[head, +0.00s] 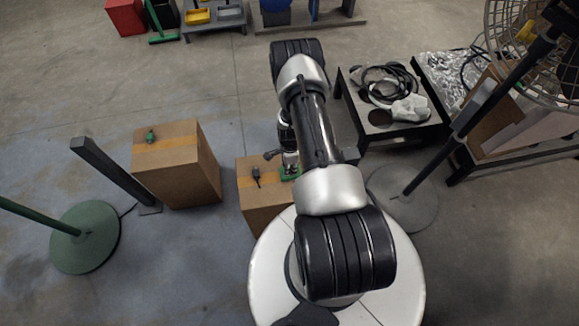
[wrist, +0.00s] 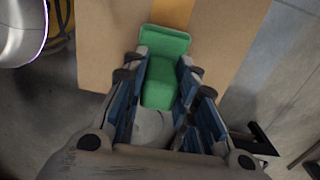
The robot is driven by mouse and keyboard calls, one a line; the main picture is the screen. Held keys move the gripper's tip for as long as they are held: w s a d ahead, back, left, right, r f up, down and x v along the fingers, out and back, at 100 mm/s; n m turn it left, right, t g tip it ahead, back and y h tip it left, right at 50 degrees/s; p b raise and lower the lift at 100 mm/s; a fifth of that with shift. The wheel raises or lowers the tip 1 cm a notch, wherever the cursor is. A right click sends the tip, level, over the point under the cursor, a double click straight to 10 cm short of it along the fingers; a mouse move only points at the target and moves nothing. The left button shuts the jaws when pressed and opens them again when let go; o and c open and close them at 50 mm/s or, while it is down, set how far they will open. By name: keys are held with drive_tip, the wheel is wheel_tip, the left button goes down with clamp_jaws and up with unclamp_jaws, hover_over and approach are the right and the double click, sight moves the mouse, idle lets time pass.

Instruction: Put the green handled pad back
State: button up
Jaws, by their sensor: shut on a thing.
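The green handled pad (wrist: 166,42) lies between my gripper's (wrist: 163,84) blue-lined fingers in the wrist view, and the fingers are shut on it. The far end of the pad shows past the fingertips; its handle is largely hidden by the fingers. In the head view the green pad (head: 289,174) shows at the right part of the top of the near cardboard box (head: 262,208), below my gripper (head: 290,161). I cannot tell whether the pad touches the box top.
A small dark object (head: 256,176) lies on the near box. A second cardboard box (head: 182,176) to the left carries a small green item (head: 150,136). Posts stand at both sides. A low black table (head: 388,128) with cables is at the right.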

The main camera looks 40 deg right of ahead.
drive_tip(key=o, duration=1)
wheel_tip(320, 180, up, 12)
drive_tip(key=p, duration=0.3)
drive_tip(key=shift+f+p, duration=0.2)
drive_tip(key=shift+p, duration=0.15)
drive_tip(key=w+a+r+n+t, duration=0.1)
drive_tip(key=w+a+r+n, duration=0.15)
drive_tip(key=r, duration=0.85)
drive_tip(key=w+a+r+n, duration=0.1)
drive_tip(key=a+r+n, duration=0.3)
drive_tip(key=r, duration=0.7)
drive_tip(key=w+a+r+n+t, duration=0.1)
drive_tip(key=w+a+r+n, duration=0.2)
drive_tip(key=r, duration=0.7)
drive_tip(key=s+a+r+n+t, duration=0.1)
drive_tip(key=s+a+r+n, duration=0.3)
drive_tip(key=r, duration=0.3)
drive_tip(key=s+a+r+n, duration=0.4)
drive_tip(key=s+r, duration=0.1)
drive_tip(key=r, duration=0.2)
drive_tip(key=s+a+r+n, duration=0.2)
drive_tip(key=s+n, duration=0.1)
drive_tip(key=s, duration=0.3)
drive_tip(key=s+a+r+n+t, duration=0.1)
drive_tip(key=s+a+r+n, duration=0.1)
drive_tip(key=s, duration=0.4)
drive_tip(key=shift+s+a+r+n+t, duration=0.3)
drive_tip(key=shift+a+n, duration=0.5)
drive_tip(key=shift+n, duration=0.15)
